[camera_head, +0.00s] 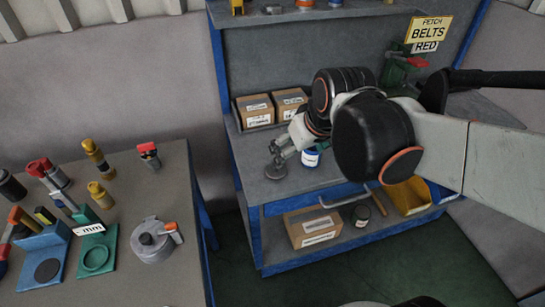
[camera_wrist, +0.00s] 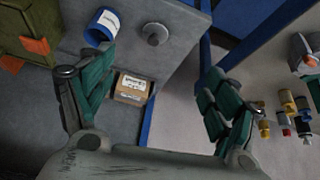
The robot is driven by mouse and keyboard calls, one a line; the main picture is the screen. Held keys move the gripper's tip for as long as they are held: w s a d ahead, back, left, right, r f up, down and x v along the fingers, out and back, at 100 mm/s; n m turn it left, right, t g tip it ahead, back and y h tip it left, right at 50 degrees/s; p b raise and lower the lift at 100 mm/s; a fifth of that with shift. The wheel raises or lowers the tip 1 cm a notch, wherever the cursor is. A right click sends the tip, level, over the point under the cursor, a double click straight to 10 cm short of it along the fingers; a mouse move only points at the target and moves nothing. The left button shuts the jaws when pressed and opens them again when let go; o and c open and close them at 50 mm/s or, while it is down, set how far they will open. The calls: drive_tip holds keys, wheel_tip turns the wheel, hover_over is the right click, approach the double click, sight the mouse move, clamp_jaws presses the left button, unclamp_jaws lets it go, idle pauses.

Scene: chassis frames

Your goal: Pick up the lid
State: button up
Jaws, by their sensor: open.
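A small grey round piece with a raised knob, which looks like the lid (camera_head: 275,168), lies on the grey workbench shelf. In the wrist view a grey round piece with a knob (camera_wrist: 155,34) lies near the shelf's edge, beyond my fingertips. My gripper (camera_wrist: 158,72) is open, its teal fingers wide apart with nothing between them. In the head view my wrist hangs over the shelf and hides part of it; the fingertips are hard to make out there. A blue and white jar (camera_head: 310,158) stands right of the lid; it also shows in the wrist view (camera_wrist: 101,27).
Cardboard boxes (camera_head: 255,111) stand at the back of the shelf. A lower shelf holds a box (camera_head: 313,226), a dark jar (camera_head: 361,216) and a yellow bin (camera_head: 409,196).

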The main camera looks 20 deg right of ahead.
drive_tip(key=w+d+f+n+g+y+p, duration=0.1)
drive_tip(key=w+f+n+g+p, duration=0.2)
drive_tip(key=w+f, duration=0.7)
drive_tip(key=shift+t, duration=0.3)
drive_tip(key=w+f, duration=0.1)
drive_tip(key=f, duration=0.1)
drive_tip(key=w+f+b, duration=0.1)
drive_tip(key=w+f, duration=0.2)
drive_tip(key=f, duration=0.1)
drive_tip(key=shift+w+a+f, duration=0.25)
drive_tip(key=shift+a+f, duration=0.05)
drive_tip(key=shift+f, duration=0.1)
drive_tip(key=shift+s+b+x, duration=0.15)
drive_tip(key=shift+b+x, duration=0.5)
drive_tip(key=shift+x, duration=0.65)
drive_tip(key=shift+s+b+x, duration=0.15)
drive_tip(key=shift+b+x, duration=0.5)
drive_tip(key=shift+x, duration=0.7)
drive_tip(key=c, duration=1.1)
